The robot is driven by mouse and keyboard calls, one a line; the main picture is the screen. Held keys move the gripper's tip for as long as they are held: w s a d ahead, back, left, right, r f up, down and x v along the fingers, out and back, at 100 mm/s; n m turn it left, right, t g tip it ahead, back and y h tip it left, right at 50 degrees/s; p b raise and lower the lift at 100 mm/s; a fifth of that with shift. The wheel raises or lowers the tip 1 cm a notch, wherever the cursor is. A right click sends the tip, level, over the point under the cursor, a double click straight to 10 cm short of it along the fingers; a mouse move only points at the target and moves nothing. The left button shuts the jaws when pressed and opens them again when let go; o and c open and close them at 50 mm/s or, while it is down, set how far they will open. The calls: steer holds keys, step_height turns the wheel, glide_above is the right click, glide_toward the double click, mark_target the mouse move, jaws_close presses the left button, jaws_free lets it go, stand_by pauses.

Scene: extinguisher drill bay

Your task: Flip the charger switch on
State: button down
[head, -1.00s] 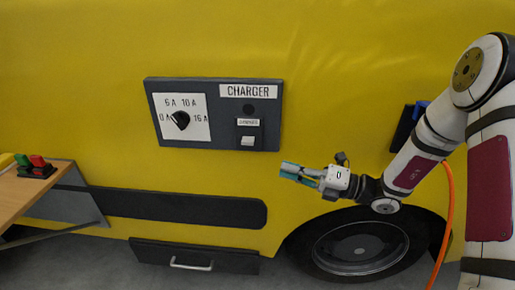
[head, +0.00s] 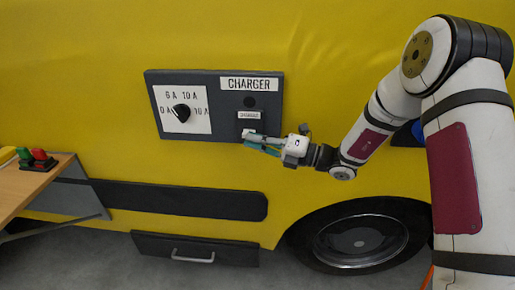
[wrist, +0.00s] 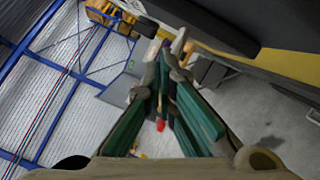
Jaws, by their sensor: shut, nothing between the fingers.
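The dark charger panel (head: 217,90) is on the yellow vehicle side in the head view, with a CHARGER label and a dark round lamp (head: 250,101). The white charger switch (head: 248,132) is at the panel's lower right, under a small label, and my gripper partly covers it. My gripper (head: 250,140) is shut and empty, its fingertips at the switch's lower edge. I cannot tell whether they touch it. In the wrist view the green-sided fingers (wrist: 165,80) come together, and the switch is not clearly visible.
A rotary dial (head: 181,112) marked in amps is left of the switch. Below are a dark side strip (head: 170,200), a drawer with a handle (head: 195,251) and a wheel (head: 360,240). A wooden table (head: 30,185) with red and green buttons stands at far left.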

steer(key=shift+w+r, duration=0.1)
steer(key=shift+r, duration=0.05)
steer(key=shift+w+r+m+p, duration=0.35)
steer(key=shift+m+p, duration=0.25)
steer(key=shift+m, duration=0.1)
steer(key=shift+s, duration=0.1)
